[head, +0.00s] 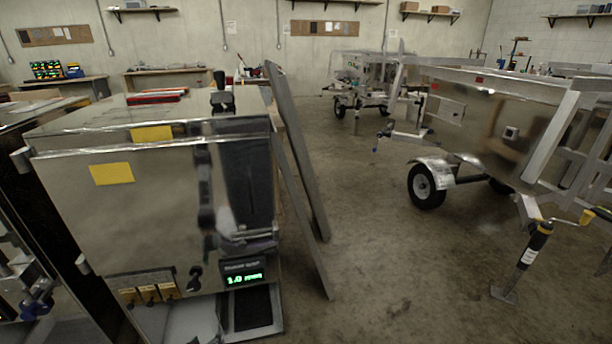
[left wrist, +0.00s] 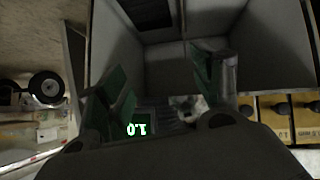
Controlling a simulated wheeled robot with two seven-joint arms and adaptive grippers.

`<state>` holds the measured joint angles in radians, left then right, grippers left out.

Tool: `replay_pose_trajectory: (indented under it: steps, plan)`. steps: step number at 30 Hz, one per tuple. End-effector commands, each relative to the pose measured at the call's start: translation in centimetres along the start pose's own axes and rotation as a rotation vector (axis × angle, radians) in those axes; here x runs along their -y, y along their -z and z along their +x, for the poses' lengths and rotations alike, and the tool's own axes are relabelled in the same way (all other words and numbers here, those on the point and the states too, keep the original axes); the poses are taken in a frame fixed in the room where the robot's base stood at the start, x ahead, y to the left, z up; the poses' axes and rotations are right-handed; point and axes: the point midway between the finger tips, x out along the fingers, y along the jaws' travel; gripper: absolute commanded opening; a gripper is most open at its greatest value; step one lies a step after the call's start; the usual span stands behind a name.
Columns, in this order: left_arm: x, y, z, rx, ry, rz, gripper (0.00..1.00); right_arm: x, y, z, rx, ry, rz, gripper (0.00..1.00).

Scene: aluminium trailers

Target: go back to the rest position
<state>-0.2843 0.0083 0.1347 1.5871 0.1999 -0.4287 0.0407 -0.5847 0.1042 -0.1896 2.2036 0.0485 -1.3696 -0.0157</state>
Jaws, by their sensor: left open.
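My left gripper (left wrist: 160,82) is in the left wrist view, its two green-padded fingers spread apart with nothing seen held between them. It is close to the shiny metal machine, whose lit green display (left wrist: 137,129) shows upside down below the fingers. In the head view this metal machine (head: 120,220) stands at the left, with its display (head: 245,279) low on the front. A dark shape on the machine's front may be my arm or a reflection; I cannot tell which. No gripper can be made out clearly in the head view, and my right gripper is not in view.
A tall grey panel (head: 297,150) leans beside the machine's right side. Aluminium trailers stand at the right (head: 490,115) and behind (head: 365,75); a jack stand (head: 530,255) reaches the floor. The concrete floor (head: 400,265) between machine and trailers is clear.

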Motion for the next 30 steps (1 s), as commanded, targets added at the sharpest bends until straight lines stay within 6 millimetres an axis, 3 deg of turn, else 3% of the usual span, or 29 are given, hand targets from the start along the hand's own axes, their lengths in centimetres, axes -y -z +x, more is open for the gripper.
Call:
replay_pose_trajectory:
  steps: [8, 17, 30]
  plan:
    - [-2.2, -0.8, -1.6, 0.172, -0.017, 0.072, 0.66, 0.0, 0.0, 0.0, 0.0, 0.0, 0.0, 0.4]
    - [-4.6, -1.4, -4.8, 0.346, -0.031, 0.163, 0.66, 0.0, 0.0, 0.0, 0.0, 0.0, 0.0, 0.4]
    - [-8.6, -2.5, -12.8, 0.559, -0.051, 0.319, 0.66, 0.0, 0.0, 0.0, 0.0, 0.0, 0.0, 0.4]
